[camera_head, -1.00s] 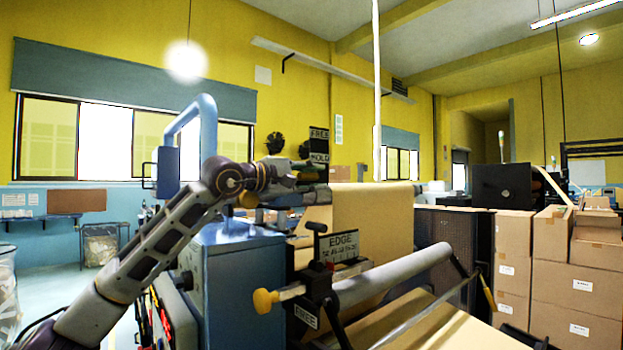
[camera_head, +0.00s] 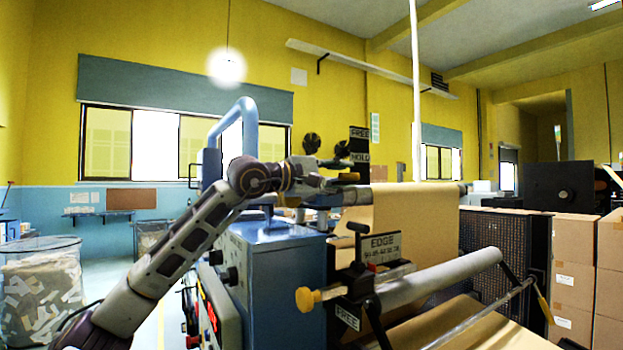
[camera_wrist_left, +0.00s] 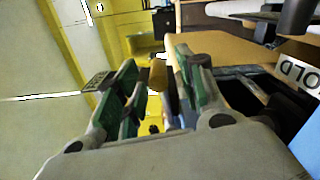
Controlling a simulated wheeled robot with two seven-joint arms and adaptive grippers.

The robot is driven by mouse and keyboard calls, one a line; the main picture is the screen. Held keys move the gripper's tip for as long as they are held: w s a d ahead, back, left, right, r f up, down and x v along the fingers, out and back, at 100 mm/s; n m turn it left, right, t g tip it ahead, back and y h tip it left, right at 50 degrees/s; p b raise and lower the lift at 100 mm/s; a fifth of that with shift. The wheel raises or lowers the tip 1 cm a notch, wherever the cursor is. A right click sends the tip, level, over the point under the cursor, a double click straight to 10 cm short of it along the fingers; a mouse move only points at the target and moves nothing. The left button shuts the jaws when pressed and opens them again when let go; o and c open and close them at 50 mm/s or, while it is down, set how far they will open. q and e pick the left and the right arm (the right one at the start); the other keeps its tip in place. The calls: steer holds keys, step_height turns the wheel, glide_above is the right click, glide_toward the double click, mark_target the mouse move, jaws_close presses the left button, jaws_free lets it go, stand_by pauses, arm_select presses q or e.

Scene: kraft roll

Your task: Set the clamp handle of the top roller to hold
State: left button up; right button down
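The top roller carries brown kraft paper (camera_head: 405,215) behind the blue machine housing (camera_head: 275,262). A dark FREE/HOLD plate (camera_head: 360,146) stands above its near end. My left gripper (camera_head: 345,178) is just below this plate, at the roller's near end. In the left wrist view its two green-padded fingers (camera_wrist_left: 155,92) stand apart, with a tan, knob-like piece (camera_wrist_left: 157,74) showing between them. I cannot tell whether they touch it. The clamp handle is largely hidden by my gripper and arm in the head view. My right gripper is not in view.
A lower grey roller (camera_head: 440,280) has a yellow-knobbed handle (camera_head: 308,298) beside a FREE label (camera_head: 347,317). An EDGE plate (camera_head: 382,247) stands above it. Cardboard boxes (camera_head: 575,265) are stacked at right. A wire bin (camera_head: 42,285) stands at left.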

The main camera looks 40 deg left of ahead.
arm_select(q)
steer(key=v, duration=0.8)
stand_by(0.6)
steer(key=shift+s, duration=0.1)
stand_by(0.7)
